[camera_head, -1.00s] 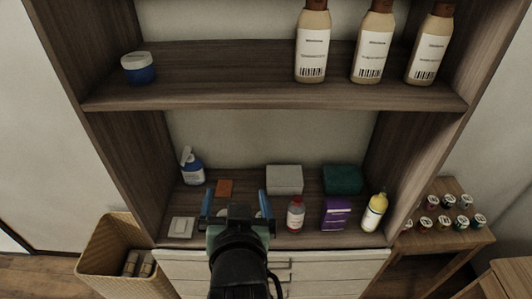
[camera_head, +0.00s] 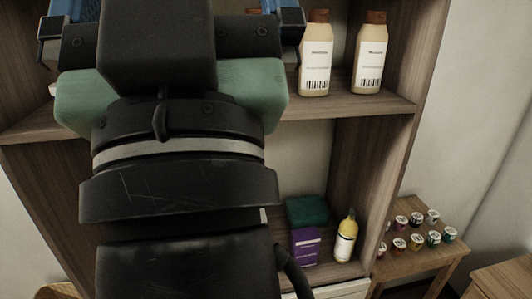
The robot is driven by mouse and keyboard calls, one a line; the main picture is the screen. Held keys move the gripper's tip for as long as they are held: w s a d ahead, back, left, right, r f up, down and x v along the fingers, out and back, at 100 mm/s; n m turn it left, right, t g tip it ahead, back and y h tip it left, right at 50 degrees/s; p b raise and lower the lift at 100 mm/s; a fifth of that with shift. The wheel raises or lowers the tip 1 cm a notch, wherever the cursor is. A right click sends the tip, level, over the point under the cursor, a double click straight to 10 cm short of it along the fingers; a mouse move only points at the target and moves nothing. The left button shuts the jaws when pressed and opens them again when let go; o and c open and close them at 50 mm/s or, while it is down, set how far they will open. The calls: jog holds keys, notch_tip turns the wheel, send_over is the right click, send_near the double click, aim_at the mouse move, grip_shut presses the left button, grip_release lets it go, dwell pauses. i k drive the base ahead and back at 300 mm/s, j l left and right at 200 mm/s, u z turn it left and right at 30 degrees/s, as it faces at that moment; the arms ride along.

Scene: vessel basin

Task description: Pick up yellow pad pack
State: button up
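I cannot make out a yellow pad pack in this view; my arm hides the left and middle of the shelves. My gripper (camera_head: 172,15) is large in the upper left, close to the camera. Its two blue fingers stand wide apart at the top edge, so it looks open. Their tips are partly cut off by the frame, and I see nothing held between them. A purple pack (camera_head: 305,247) stands on the lower shelf to the right of my arm, with a dark green box (camera_head: 307,211) behind it.
A yellow bottle (camera_head: 345,240) stands right of the purple pack. Tan bottles (camera_head: 316,62) stand on the upper shelf (camera_head: 385,106), right of my gripper. A small wooden table (camera_head: 425,262) with several small cups is at the right. The cabinet's side wall separates it from the shelves.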

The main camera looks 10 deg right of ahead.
aim_at(348, 229)
jog(key=i+l, duration=0.15)
jog(key=i, duration=0.45)
jog(key=i+l+z, duration=0.15)
jog(key=i, duration=0.5)
